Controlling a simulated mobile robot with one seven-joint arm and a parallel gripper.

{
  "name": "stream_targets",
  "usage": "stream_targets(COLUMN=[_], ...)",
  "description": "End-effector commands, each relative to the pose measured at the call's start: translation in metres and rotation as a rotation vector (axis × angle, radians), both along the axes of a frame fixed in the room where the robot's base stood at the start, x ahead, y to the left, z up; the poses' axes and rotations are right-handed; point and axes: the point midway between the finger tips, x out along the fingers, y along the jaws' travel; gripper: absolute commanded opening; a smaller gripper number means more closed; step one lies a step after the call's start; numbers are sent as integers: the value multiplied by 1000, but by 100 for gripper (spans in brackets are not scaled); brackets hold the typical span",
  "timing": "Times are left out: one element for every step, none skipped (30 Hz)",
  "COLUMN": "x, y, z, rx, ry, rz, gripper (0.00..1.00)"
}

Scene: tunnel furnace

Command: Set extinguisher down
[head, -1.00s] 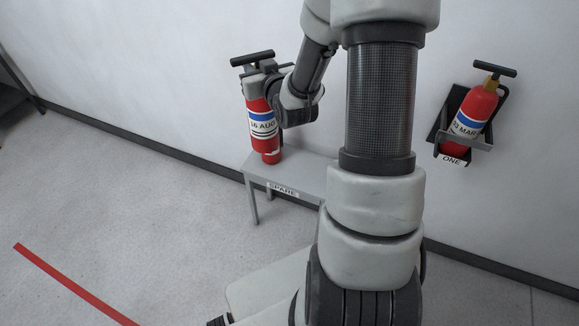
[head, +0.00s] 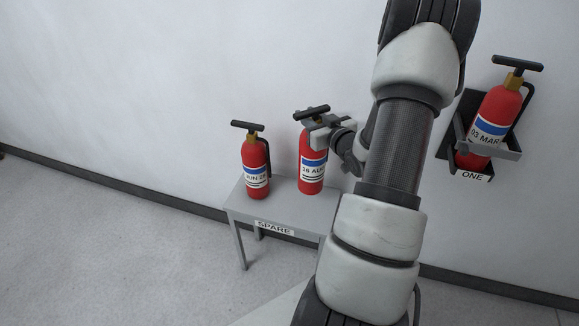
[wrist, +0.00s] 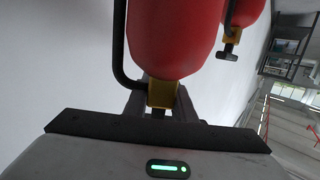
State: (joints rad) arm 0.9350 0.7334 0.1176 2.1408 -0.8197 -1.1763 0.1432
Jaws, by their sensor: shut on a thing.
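My gripper (head: 320,125) is shut on the neck of a red extinguisher (head: 312,180) with a white and blue label reading "16 AUG". It hangs upright over the right part of the grey SPARE table (head: 236,205); I cannot tell whether its base touches the top. In the wrist view its red body (wrist: 174,38) and brass neck (wrist: 162,93) are at the jaws (wrist: 160,105). A second red extinguisher (head: 256,160), labelled "JUN", stands upright on the table's left part. The two are apart. My arm hides the table's right end.
A third extinguisher (head: 494,108), labelled "03 MAR", sits in a dark wall bracket (head: 459,125) marked ONE at the right. The white wall (head: 120,90) is close behind the table. The floor (head: 90,250) at the left is clear.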

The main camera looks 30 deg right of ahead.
Motion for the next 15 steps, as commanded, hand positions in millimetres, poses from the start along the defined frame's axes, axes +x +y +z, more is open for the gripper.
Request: stream_targets(x=[1, 1, 1, 1, 1, 1, 1, 1, 1, 1, 1, 1, 1, 1, 1], y=[-1, -1, -1, -1, 0, -1, -1, -1, -1, -1, -1, -1, -1, -1, -1], z=[-7, -13, -19, -24, -29, -34, -37, -41, -44, -46, -47, -48, -49, -50, -52], rx=[-1, 1, -1, -1, -1, -1, -1, -1, -3, -4, -4, -4, -4, -4, -4], ry=[-7, -6, -7, -7, -7, -8, -7, -7, -8, -9, -9, -9, -10, -10, -9], rz=[0, 0, 0, 0, 0, 0, 0, -1, -1, -1, -1, -1, -1, -1, -1], gripper=[0, 0, 0, 0, 0, 0, 0, 0, 0, 0, 0, 0, 0, 0, 0])
